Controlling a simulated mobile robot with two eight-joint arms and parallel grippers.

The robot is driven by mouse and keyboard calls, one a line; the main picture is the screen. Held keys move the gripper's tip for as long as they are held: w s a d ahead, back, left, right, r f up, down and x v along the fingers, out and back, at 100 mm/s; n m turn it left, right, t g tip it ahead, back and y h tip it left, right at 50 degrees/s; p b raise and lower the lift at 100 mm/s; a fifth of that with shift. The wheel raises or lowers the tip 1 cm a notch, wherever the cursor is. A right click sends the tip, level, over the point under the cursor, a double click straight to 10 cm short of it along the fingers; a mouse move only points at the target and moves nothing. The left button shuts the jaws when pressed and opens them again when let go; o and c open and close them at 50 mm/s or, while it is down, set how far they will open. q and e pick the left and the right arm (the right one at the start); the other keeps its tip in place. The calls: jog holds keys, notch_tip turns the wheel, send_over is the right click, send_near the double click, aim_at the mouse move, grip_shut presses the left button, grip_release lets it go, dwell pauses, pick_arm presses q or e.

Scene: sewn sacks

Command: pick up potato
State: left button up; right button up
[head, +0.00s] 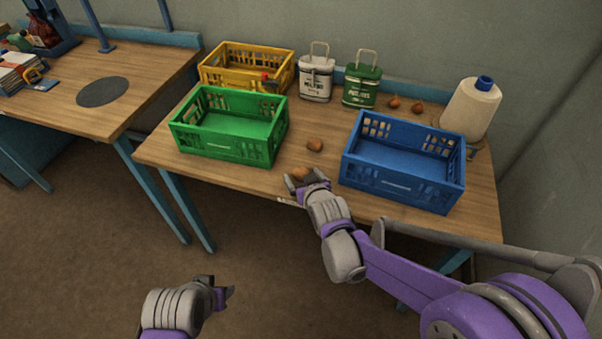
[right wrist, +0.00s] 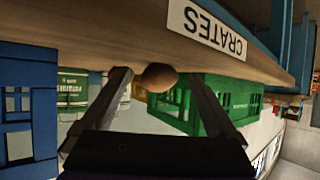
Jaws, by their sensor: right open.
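A brown potato (head: 300,173) lies near the front edge of the wooden table, at the fingers of my right gripper (head: 307,181). In the right wrist view, which looks upside down, the potato (right wrist: 160,77) sits between the two spread fingers, with visible space on both sides. My right gripper is open and holds nothing. A second potato (head: 314,145) lies a little farther back, between the green and blue crates. Two more potatoes (head: 394,103) (head: 417,107) lie at the back right. My left gripper (head: 224,296) is low over the floor, away from the table; its jaws are unclear.
A green crate (head: 232,153) stands left and a blue crate (head: 397,187) right of the near potatoes. The table edge bears a CRATES label (right wrist: 214,28).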

jog(key=c, duration=1.4)
jog(key=shift+r, duration=0.1)
jog(key=shift+c, duration=0.2)
